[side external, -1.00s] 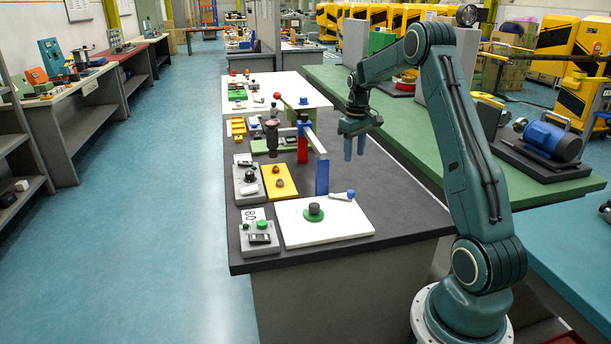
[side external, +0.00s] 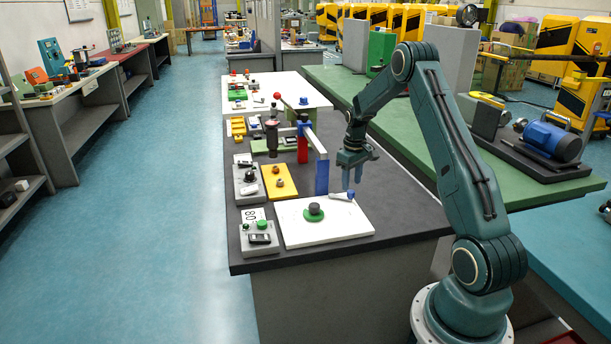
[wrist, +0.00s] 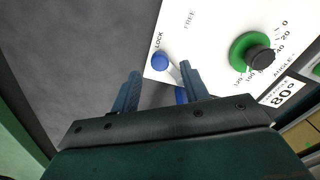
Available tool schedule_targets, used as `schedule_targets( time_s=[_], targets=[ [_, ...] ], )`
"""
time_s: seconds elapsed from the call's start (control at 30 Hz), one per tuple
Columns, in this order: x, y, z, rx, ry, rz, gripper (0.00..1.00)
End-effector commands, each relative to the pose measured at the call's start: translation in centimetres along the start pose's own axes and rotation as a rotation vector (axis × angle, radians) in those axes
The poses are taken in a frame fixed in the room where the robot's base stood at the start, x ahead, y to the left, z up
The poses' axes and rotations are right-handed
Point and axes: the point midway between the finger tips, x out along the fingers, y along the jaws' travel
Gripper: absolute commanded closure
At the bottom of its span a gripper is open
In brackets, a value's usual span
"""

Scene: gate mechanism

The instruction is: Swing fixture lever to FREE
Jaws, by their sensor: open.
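The fixture lever is a light grey bar with a blue knob (side external: 350,194) at the back right edge of the white panel (side external: 330,232). In the wrist view the blue knob (wrist: 160,62) lies beside the printed word LOCK; FREE is printed farther along the panel (wrist: 215,75). My gripper (side external: 352,182) points down just above the lever's knob end, jaws apart and empty. In the wrist view my gripper's fingertips (wrist: 160,72) straddle the knob in the picture, and the right finger covers part of the bar. Whether a finger touches the lever cannot be told.
A green dial with a dark knob (side external: 314,211) sits on the panel. A blue post (side external: 322,177) of the gate stands close left of my gripper, with a red post (side external: 302,148) behind. An 80° card (wrist: 283,93) lies beside the panel. The dark bench right of my gripper is clear.

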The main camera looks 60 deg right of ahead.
Motion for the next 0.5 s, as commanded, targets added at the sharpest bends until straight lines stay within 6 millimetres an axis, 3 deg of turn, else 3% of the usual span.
schedule_targets(
  time_s=[0.23, 0.5],
  targets=[
    [2.9, 0.0, 0.0, 0.000, -0.001, -0.001, 0.55],
    [3.8, 0.0, 0.0, 0.000, 0.001, 0.001, 0.55]
  ],
)
